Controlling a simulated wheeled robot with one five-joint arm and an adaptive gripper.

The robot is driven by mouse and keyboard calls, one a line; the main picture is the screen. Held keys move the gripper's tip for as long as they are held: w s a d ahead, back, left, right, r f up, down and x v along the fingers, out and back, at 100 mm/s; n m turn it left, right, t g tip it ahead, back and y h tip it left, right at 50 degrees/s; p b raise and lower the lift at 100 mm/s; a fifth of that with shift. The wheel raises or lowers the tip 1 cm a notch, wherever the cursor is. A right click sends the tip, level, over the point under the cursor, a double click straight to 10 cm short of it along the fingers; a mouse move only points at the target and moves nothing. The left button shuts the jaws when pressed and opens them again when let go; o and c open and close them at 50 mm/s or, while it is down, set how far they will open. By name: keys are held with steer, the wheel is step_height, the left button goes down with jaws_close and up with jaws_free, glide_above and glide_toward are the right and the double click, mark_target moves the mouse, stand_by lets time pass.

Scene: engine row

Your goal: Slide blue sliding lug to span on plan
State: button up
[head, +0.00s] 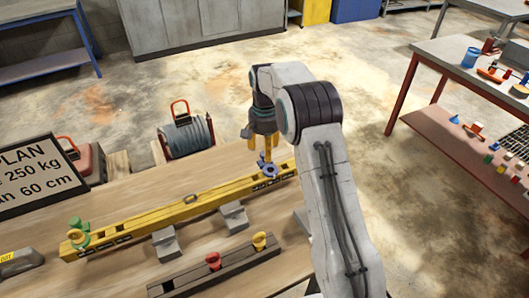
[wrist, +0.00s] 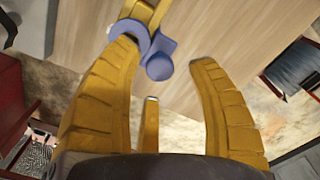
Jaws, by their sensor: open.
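The blue sliding lug (head: 268,169) sits at the right end of the yellow beam (head: 165,213), which lies across the wooden table on grey supports. A green lug (head: 79,236) is at the beam's left end. My gripper (head: 262,143) points down just above the blue lug, its yellow fingers apart and holding nothing. In the wrist view the blue lug (wrist: 159,67) shows a ring and a round knob between and beyond the fingertips of my open gripper (wrist: 165,60). Whether a finger touches it I cannot tell. The plan board (head: 35,177) reads "250 kg" and "60 cm", partly cut off.
A dark rack (head: 218,268) with a red and a yellow piece lies in front of the beam. A cable reel (head: 187,136) stands behind the table. A grey piece (head: 18,262) is at the left edge. A red-legged bench (head: 450,62) holds small parts at the right.

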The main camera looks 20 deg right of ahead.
steer(key=shift+f, duration=1.05)
steer(key=shift+c, duration=0.2)
jaws_close()
steer(key=shift+d, duration=0.1)
